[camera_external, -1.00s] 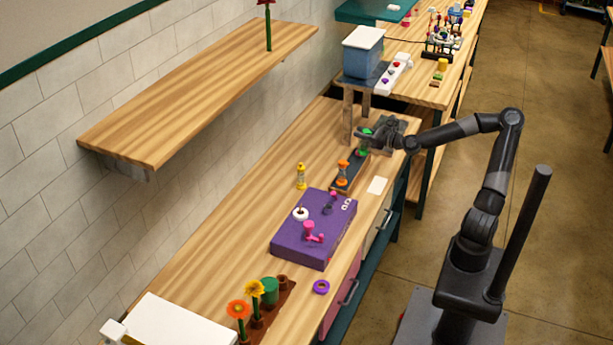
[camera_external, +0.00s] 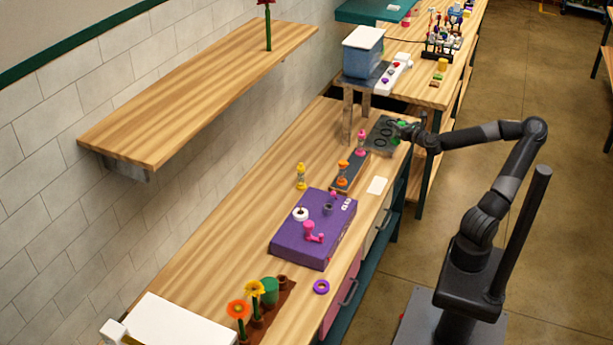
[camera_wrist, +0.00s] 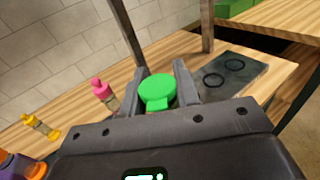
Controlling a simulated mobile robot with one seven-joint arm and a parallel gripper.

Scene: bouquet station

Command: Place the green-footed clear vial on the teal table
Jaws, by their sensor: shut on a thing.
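My gripper (camera_external: 408,131) is shut on the green-footed vial (camera_external: 398,126), above the right edge of the wooden bench near a dark plate with rings. In the wrist view the vial's round green end (camera_wrist: 157,91) sits between the two fingers of my gripper (camera_wrist: 160,88); its clear body is mostly hidden. The teal table (camera_external: 372,11) is at the top of the external view, beyond the bench and well away from my gripper.
The dark ringed plate (camera_external: 378,134) lies beside my gripper. A blue bin (camera_external: 363,55) stands on a raised metal stand. A yellow vial (camera_external: 301,177) stands alone.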

